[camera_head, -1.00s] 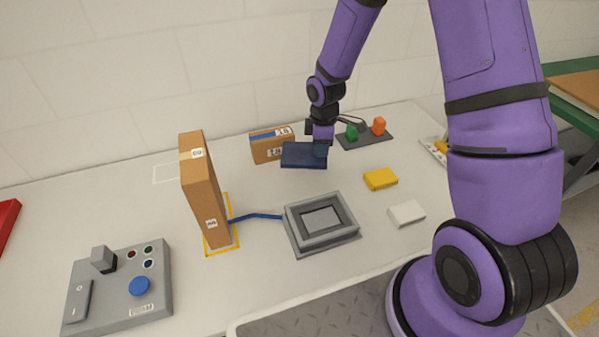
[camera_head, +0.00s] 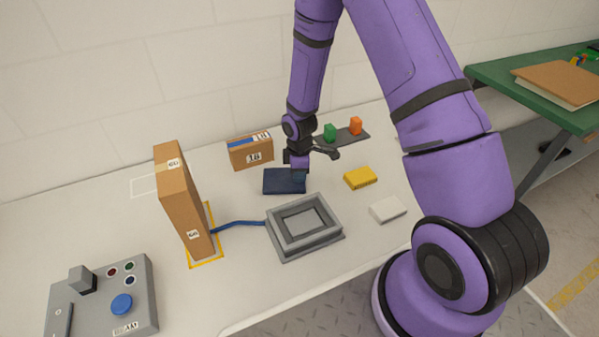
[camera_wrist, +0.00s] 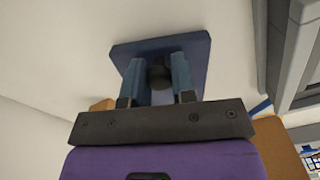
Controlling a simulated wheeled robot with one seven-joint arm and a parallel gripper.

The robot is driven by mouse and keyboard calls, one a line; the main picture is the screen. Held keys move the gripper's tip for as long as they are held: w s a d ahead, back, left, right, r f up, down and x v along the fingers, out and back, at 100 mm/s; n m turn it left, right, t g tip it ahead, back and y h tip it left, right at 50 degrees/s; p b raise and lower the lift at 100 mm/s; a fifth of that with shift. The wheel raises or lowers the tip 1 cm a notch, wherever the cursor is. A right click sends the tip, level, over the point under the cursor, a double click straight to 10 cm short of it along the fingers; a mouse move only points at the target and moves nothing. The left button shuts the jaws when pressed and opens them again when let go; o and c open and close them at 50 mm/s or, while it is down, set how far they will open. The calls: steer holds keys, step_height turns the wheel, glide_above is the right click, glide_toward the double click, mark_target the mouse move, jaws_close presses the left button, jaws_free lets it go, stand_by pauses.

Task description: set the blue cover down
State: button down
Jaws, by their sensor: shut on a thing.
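The blue cover (camera_head: 280,183) is a dark navy flat plate, in the head view behind the grey square fixture (camera_head: 304,226). My gripper (camera_head: 298,172) is above its right part. In the wrist view my gripper (camera_wrist: 158,65) is shut on a dark knob (camera_wrist: 159,74) on the cover (camera_wrist: 155,45), one blue finger on each side. The cover looks about level and apart from the fixture. I cannot tell whether its underside touches the table.
A tall cardboard box (camera_head: 182,205) stands left of the fixture, with a blue strip (camera_head: 238,225) between them. A smaller box (camera_head: 250,152) is behind the cover. A yellow block (camera_head: 360,178) and white block (camera_head: 387,209) lie right. A control panel (camera_head: 105,298) is front left.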

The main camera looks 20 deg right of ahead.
steer(key=shift+f, duration=0.15)
steer(key=c, duration=0.9)
jaws_free()
steer(key=shift+c, duration=0.2)
step_height(320, 180, up, 12)
steer(key=shift+r, duration=0.25)
